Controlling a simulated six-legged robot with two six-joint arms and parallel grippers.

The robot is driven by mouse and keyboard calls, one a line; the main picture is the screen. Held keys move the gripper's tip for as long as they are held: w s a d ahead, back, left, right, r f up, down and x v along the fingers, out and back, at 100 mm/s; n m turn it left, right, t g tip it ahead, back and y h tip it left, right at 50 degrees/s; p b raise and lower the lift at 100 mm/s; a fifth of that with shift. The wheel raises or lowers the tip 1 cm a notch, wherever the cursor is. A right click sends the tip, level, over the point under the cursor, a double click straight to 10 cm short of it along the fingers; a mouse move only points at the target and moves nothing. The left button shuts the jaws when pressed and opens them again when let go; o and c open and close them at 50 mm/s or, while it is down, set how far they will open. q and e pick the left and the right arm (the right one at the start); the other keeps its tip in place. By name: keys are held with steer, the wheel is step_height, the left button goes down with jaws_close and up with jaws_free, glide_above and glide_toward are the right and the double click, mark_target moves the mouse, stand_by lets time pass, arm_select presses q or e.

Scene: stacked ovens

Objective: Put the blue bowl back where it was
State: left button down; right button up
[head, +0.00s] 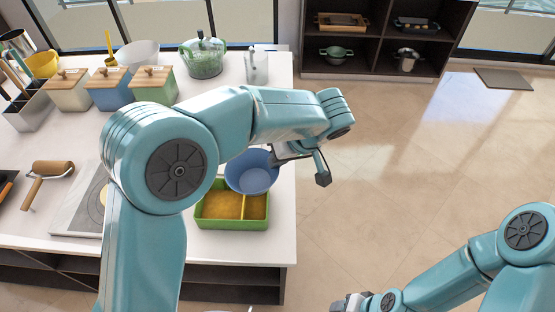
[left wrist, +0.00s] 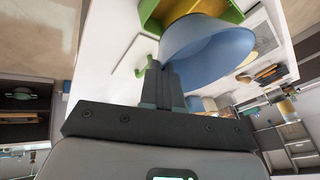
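The blue bowl (head: 251,173) is upright at the right side of the counter, over the back part of a green divided tray (head: 232,225) with yellow contents. I cannot tell whether it touches the tray. My left gripper (head: 277,160) is at the bowl's right rim. In the left wrist view its fingers (left wrist: 164,82) are close together on the edge of the blue bowl (left wrist: 208,55), and the green tray (left wrist: 229,13) shows beyond it. My right gripper (head: 350,303) is at the bottom edge, partly cut off, away from the counter; its fingers are not clear.
Wooden-lidded canisters (head: 108,87), a white bowl (head: 138,54), a green glass pot (head: 203,56) and a clear glass jar (head: 257,66) stand along the back of the counter. Dark shelves (head: 378,40) stand across open floor.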

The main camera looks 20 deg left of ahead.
arm_select(q)
steer(key=shift+s+a+r, duration=0.1)
steer(key=shift+s+a, duration=0.05)
steer(key=shift+s, duration=0.05)
steer(key=shift+w, duration=0.15)
